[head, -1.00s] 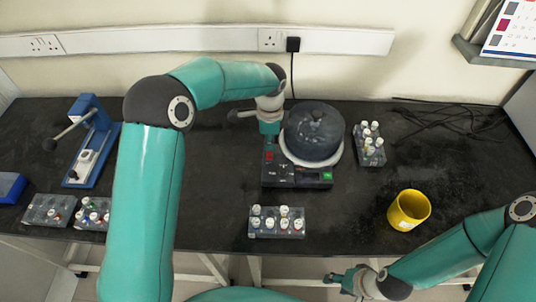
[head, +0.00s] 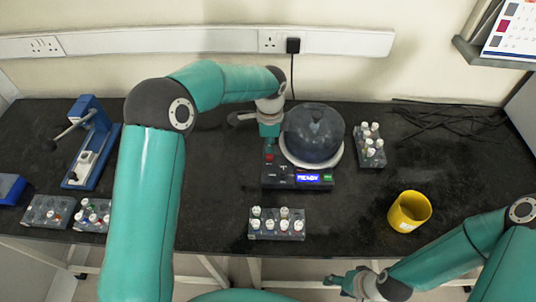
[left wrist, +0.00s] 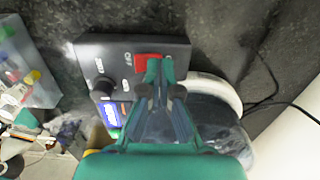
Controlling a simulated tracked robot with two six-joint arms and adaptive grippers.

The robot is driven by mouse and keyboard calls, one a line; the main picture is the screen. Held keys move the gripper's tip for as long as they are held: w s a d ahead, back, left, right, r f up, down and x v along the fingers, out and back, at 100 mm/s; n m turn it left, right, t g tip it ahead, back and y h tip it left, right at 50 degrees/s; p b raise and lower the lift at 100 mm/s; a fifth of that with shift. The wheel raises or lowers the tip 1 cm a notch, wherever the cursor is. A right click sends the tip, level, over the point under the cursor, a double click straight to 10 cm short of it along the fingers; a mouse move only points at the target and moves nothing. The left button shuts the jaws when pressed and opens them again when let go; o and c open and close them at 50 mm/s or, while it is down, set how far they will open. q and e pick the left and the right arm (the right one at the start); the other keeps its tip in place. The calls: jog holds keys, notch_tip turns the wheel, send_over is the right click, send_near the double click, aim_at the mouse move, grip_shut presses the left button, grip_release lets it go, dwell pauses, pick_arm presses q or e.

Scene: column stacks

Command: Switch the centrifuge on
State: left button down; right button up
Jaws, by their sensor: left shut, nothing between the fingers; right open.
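The centrifuge (head: 275,182) stands mid-bench, with a domed translucent lid (head: 314,134) closed over a white ring. Its display (head: 308,177) is lit blue and reads READY in the head view. In the left wrist view the red switch (left wrist: 148,58) sits on the dark panel, beside a black knob (left wrist: 103,87). My left gripper (head: 269,141) is shut and empty, pointing down over the panel. In the left wrist view its fingertips (left wrist: 160,65) are at the red switch and partly cover it; I cannot tell if they touch. My right gripper (head: 345,281) is open and empty in front of the bench.
A tube rack (head: 277,231) stands in front of the centrifuge and another rack (head: 370,151) to its right. A yellow cup (head: 408,211) is at the right. A blue press (head: 93,143) and more racks stand left. Cables (head: 446,122) lie at the back right.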

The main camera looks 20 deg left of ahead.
pick_arm(q)
jog(key=shift+r+p, duration=1.4)
jog(key=shift+r, duration=0.85)
